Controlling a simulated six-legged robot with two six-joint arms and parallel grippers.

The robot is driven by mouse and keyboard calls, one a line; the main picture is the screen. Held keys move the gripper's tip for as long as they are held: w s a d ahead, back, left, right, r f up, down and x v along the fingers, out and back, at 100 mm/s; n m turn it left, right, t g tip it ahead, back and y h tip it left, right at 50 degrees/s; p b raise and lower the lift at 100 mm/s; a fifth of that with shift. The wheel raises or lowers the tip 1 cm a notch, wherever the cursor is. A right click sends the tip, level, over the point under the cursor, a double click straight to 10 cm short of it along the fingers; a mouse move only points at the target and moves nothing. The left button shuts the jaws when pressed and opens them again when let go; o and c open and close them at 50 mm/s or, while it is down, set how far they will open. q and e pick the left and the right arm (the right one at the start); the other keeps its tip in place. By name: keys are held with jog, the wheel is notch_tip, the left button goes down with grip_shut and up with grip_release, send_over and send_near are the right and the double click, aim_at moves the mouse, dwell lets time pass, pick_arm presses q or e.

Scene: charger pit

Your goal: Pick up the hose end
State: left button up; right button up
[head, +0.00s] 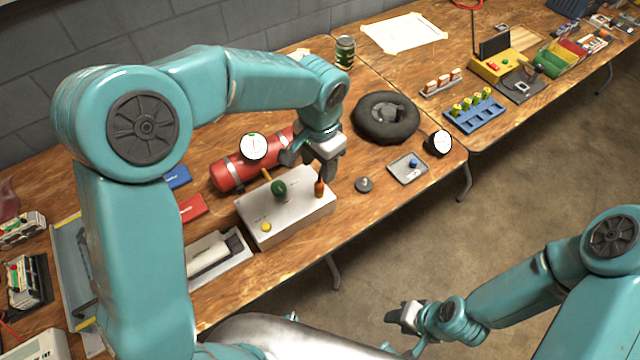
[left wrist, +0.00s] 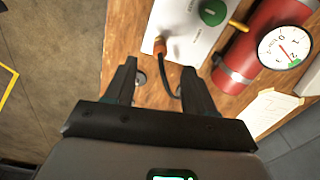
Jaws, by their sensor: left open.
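The hose end (head: 319,188) is a small orange-brown fitting at the right end of a light metal box (head: 290,215). In the left wrist view the fitting (left wrist: 160,46) stands at the box's edge, and a thin black hose (left wrist: 172,82) curves from it. My left gripper (head: 311,166) is above and close to the fitting. In the left wrist view its two fingers are apart with the hose showing between them; the fitting lies just past the fingertips, not gripped. My right gripper (head: 405,316) is low, away from the table; its jaw opening is unclear.
A red cylinder (head: 228,174) with a round gauge (head: 253,146) lies behind the box. The box carries a green knob (head: 278,187). A black tyre (head: 387,117), a small round knob (head: 364,185) and a tray (head: 408,175) stand to the right. Bare table shows near the knob.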

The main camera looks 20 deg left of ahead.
aim_at(320, 182)
pick_arm(q)
jog(key=f, duration=0.3)
jog(key=shift+w+a+f, duration=0.1)
jog(key=shift+w+a, duration=0.05)
jog(key=shift+w, duration=0.1)
jog(key=shift+s+f, duration=0.2)
jog(key=shift+f, duration=0.3)
jog(key=f, duration=0.4)
jog(key=shift+w+f+p, duration=0.3)
jog(key=shift+w, duration=0.05)
jog(key=shift+s+d, duration=0.2)
jog(key=shift+w, duration=0.15)
grip_shut()
